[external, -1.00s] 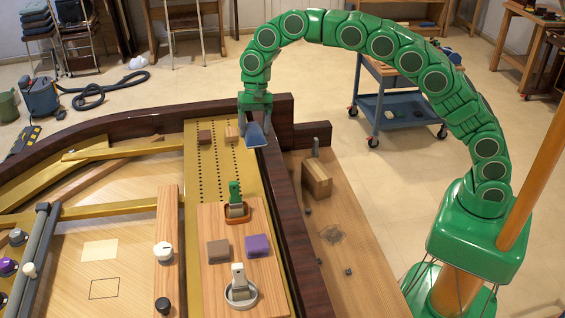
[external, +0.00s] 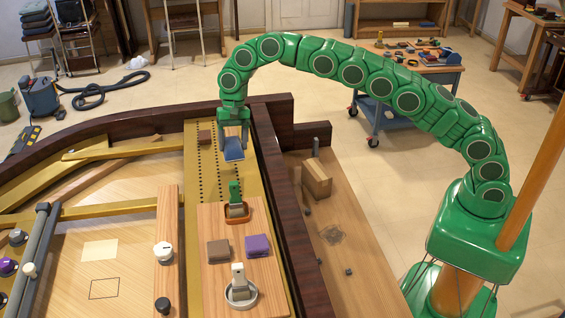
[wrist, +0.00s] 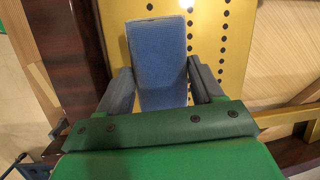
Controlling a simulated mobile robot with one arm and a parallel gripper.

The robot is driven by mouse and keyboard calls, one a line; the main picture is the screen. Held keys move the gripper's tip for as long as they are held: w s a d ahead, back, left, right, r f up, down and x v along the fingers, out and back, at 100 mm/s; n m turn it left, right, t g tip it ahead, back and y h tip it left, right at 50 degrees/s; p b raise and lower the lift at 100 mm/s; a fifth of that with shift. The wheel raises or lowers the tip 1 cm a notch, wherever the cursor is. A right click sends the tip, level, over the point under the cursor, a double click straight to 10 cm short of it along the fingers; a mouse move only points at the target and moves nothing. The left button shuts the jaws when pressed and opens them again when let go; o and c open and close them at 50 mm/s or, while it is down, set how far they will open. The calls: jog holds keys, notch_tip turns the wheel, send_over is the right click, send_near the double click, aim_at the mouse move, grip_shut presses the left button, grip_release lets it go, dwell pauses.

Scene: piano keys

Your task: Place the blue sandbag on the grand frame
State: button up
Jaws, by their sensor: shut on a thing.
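The blue sandbag (external: 233,150) is held in my gripper (external: 233,141), which is shut on it. In the wrist view the sandbag (wrist: 158,60) sits between the two grey fingers of my gripper (wrist: 162,80). It hangs tilted over the gold grand frame (external: 212,172), near the dark wooden rim. The frame's perforated gold surface (wrist: 235,50) also shows in the wrist view. Whether the sandbag touches the frame is hard to tell; it appears to be above it.
In front, a wooden board (external: 215,275) carries a green-handled tool (external: 235,196), a brown pad (external: 218,250), a purple pad (external: 257,245) and a ringed clamp (external: 240,290). The dark rim (external: 275,165) stands at the right.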

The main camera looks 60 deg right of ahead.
jog(key=shift+w+a+f, duration=0.15)
jog(key=shift+w+f, duration=0.15)
jog(key=shift+w+f, duration=0.1)
jog(key=shift+w+a+f, duration=0.1)
jog(key=shift+w+f, duration=0.1)
jog(key=shift+f, duration=1.6)
jog(key=shift+f, duration=0.1)
jog(key=o, duration=1.5)
